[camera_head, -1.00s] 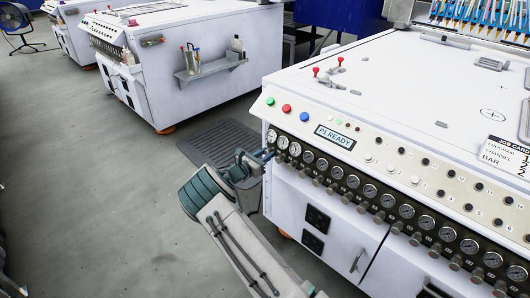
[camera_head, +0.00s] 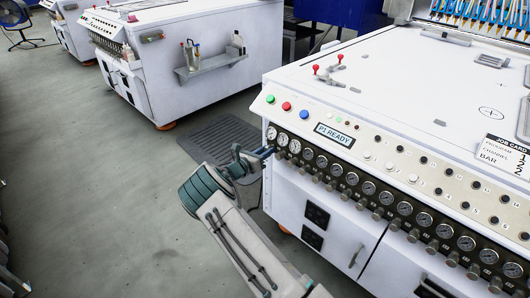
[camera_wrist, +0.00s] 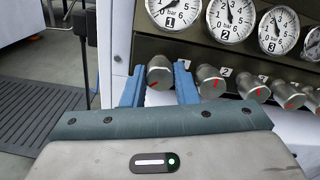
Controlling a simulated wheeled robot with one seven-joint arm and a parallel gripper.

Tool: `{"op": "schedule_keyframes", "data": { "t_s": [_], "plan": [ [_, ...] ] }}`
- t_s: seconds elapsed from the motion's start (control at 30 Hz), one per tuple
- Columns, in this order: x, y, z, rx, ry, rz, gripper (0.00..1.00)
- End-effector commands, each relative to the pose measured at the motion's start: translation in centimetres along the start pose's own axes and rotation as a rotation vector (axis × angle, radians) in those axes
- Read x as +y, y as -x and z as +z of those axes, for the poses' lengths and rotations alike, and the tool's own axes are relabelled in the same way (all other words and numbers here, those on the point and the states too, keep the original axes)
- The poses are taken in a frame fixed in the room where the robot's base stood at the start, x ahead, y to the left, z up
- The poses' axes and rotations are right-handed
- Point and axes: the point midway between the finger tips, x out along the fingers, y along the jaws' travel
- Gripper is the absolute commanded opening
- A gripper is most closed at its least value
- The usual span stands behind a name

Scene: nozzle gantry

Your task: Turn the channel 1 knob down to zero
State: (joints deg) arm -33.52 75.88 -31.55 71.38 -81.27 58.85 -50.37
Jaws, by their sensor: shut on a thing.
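My gripper (camera_wrist: 159,84) is shut on this knob, one blue finger on each side. In the head view my gripper (camera_head: 264,153) reaches the left end of the machine's front panel, below the first gauge (camera_head: 271,132). The knob itself is hidden there by the gripper.
The channel 2 knob (camera_wrist: 210,82) stands close beside my right finger, and several more knobs and gauges run off to the right. A P1 READY display (camera_head: 334,134) sits above the row. Open floor (camera_head: 110,200) lies left of the machine.

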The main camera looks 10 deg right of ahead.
Motion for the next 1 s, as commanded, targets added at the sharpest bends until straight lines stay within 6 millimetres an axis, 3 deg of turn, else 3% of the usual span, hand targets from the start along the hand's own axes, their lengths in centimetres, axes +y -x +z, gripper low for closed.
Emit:
{"op": "schedule_keyframes", "data": {
  "t_s": [0.03,0.1,0.47,0.57,1.0],
  "plan": [
    [-0.1,0.0,-0.1,0.001,0.002,-0.001,0.35],
    [0.0,0.0,-0.1,0.001,0.002,-0.001,0.48],
    [0.0,0.6,0.0,0.001,0.0,0.001,0.48],
    [0.1,2.0,0.1,0.0,0.0,0.003,0.48],
    [0.0,11.4,0.1,0.0,0.001,0.002,0.48]
  ]
}}
